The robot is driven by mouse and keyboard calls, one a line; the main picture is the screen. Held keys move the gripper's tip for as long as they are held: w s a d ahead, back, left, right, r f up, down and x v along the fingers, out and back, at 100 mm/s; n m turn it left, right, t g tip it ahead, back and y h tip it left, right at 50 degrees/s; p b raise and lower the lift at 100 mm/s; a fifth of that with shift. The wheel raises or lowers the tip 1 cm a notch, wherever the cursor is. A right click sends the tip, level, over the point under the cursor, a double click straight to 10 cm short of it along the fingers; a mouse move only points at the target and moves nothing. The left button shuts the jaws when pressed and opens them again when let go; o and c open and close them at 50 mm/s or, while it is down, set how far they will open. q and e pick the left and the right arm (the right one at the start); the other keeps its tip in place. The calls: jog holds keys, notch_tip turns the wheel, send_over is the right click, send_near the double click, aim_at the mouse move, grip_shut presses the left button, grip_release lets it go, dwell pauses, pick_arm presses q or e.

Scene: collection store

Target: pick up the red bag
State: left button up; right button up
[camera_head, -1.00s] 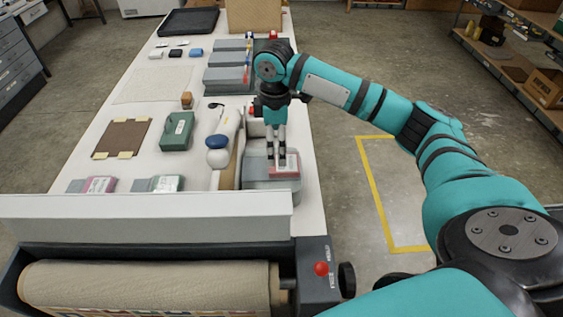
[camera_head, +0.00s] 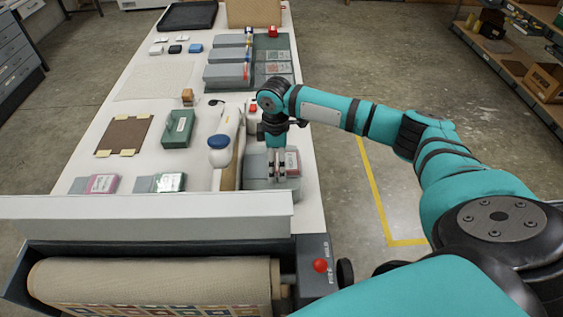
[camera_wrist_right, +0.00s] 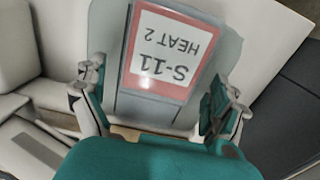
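A grey, pouch-like item with a red-bordered label reading "S-11 HEAT 2" (camera_wrist_right: 168,55) fills the middle of the right wrist view. It lies near the front right of the white table, and its red-edged label shows in the head view (camera_head: 292,161). It is the nearest match to a red bag; its body looks grey. My right gripper (camera_head: 277,172) is right at it, pointing down. In the wrist view its two fingers (camera_wrist_right: 158,105) stand wide apart on either side of the item; I cannot tell whether they touch it. My left gripper is not in view.
A white handheld device with a blue end (camera_head: 219,150) lies close left of the gripper. A green box (camera_head: 180,128) and a brown board (camera_head: 124,135) are farther left. A grey-ended roller machine (camera_head: 315,270) stands in front. Grey trays (camera_head: 228,74) lie behind.

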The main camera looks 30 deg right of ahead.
jog(key=c, duration=1.2)
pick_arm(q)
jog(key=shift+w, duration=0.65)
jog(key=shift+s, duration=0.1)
pick_arm(e)
jog(key=shift+r, duration=0.1)
jog(key=shift+r+b, duration=0.3)
jog(key=shift+r, duration=0.1)
jog(key=shift+s+a+r+b, duration=0.2)
jog(key=shift+r+b, duration=0.15)
jog(key=shift+r, duration=0.25)
jog(key=shift+s+a+r+b, duration=0.1)
jog(key=shift+a+r+b, duration=0.15)
jog(key=shift+r, duration=0.35)
pick_arm(q)
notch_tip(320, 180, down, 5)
jog(key=b, duration=0.3)
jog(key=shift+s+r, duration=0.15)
pick_arm(e)
jog(key=s+a, duration=0.3)
jog(key=s+a+r, duration=0.1)
jog(key=s+a, duration=0.6)
jog(key=shift+s+a+r, duration=0.15)
jog(key=shift+s+r, duration=0.2)
jog(key=shift+s, duration=0.05)
